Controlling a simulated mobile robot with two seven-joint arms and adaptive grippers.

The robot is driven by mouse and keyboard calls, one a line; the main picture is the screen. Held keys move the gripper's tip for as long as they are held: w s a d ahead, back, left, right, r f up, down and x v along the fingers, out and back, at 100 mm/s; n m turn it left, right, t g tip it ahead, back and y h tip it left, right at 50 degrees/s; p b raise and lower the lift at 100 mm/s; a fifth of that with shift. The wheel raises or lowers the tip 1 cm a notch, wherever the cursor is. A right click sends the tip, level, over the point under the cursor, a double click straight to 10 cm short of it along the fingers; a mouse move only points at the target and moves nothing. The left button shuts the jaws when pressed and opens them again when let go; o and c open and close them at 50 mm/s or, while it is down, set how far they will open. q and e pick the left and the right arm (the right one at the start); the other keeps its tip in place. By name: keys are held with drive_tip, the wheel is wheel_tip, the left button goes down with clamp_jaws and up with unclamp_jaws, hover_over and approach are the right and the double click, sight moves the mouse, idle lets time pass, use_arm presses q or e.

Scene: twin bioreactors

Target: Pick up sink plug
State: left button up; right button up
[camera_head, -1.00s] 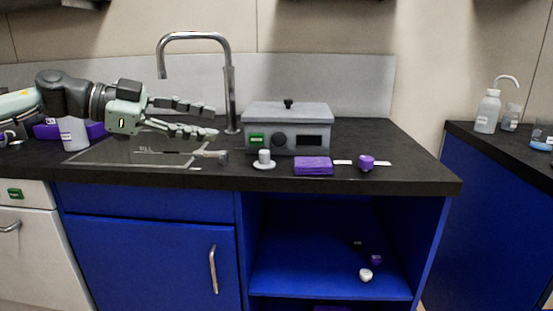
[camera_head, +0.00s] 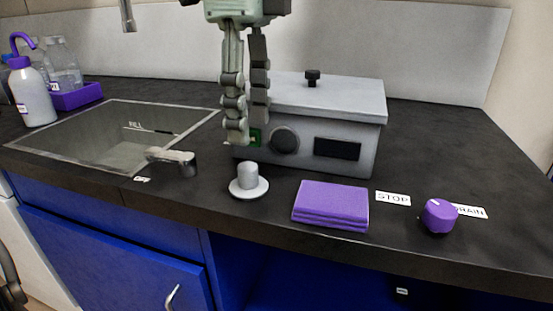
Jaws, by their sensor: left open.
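The sink plug (camera_head: 249,182) is a pale grey disc with an upright knob. It stands on the dark counter, right of the sink and left of the folded purple cloth. My left gripper (camera_head: 250,138) points straight down above and slightly behind the plug. Its fingers are open a little, empty, and apart from the plug. The sink basin (camera_head: 110,140) is at the left, with a short metal lever (camera_head: 172,158) by its near right corner. My right gripper does not show.
A grey lidded box (camera_head: 325,105) stands just behind the gripper. The purple cloth (camera_head: 331,204) and a purple knob (camera_head: 438,216) between STOP and DRAIN labels lie to the right. Bottles (camera_head: 35,95) and a purple tray (camera_head: 78,96) stand at the far left. The counter's front edge is close to the plug.

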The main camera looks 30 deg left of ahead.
sight(248, 165)
use_arm(q)
drive_tip(key=shift+w+f, duration=0.1)
drive_tip(key=shift+f, duration=0.15)
drive_tip(key=f, duration=0.4)
drive_tip(key=s+f, duration=0.1)
drive_tip(key=f, duration=0.1)
drive_tip(key=shift+a+f, duration=0.15)
drive_tip(key=shift+f, duration=0.4)
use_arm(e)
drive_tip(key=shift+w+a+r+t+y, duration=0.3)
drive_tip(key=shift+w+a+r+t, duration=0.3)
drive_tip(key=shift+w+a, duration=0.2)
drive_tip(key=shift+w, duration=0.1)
use_arm(q)
drive_tip(key=shift+w, duration=0.1)
clamp_jaws()
